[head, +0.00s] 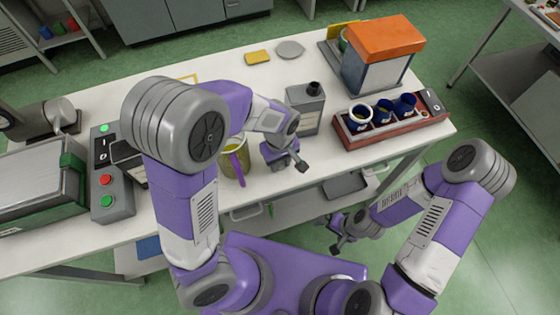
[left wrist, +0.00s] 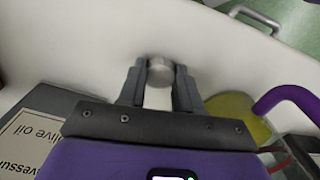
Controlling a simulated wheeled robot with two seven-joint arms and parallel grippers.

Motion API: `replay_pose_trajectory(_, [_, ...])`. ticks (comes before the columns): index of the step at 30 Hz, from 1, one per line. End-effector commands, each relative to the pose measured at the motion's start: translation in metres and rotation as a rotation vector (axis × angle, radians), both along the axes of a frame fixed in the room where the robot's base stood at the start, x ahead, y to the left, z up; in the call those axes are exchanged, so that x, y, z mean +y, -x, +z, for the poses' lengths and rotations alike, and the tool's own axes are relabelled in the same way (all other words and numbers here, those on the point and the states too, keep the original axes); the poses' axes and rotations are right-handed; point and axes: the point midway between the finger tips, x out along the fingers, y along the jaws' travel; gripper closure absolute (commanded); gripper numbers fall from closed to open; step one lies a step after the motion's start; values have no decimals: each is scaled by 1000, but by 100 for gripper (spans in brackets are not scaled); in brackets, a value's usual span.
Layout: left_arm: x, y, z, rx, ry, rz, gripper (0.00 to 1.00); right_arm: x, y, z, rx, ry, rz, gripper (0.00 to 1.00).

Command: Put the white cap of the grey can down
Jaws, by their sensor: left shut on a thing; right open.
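The grey can (head: 307,112) stands upright on the white table, its dark neck showing at the top. It also shows in the left wrist view (left wrist: 60,104), with an olive oil label. My left gripper (head: 288,163) is in front of the can, near the table's front edge. In the left wrist view its fingers (left wrist: 159,86) are shut on the white cap (left wrist: 160,70), which looks pale grey here. I cannot tell whether the cap touches the table. In the head view the cap is hidden. My right gripper (head: 338,236) is open and empty, in front of the table.
A jug with a purple handle (head: 235,158) stands close left of my left gripper. A red rack (head: 392,131) with dark blue cups is at the right, an orange-topped box (head: 386,40) behind it. A grey button box (head: 108,180) is at the left.

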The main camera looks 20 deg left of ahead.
Motion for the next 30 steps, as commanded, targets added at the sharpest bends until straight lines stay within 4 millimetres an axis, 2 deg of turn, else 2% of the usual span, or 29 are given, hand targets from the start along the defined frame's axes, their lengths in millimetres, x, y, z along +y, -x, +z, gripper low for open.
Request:
replay_pose_trajectory(8, [0,0,-2,0,0,-1,100,0,0,-1,0,0,0,0])
replay_pose_trajectory(9, [0,0,-2,0,0,-1,63,0,0,-1,0,0,0,0])
replay_pose_trajectory(14, [0,0,-2,0,0,-1,41,0,0,-1,0,0,0,0])
replay_pose_trajectory(23, [0,0,0,-1,1,-1,41,0,0,1,0,0,0,0])
replay_pose_trajectory(26, [-1,0,10,-2,1,-2,41,0,0,5,0,0,0,0])
replay_pose_trajectory(30, [-1,-1,37,-5,2,-3,41,0,0,15,0,0,0,0])
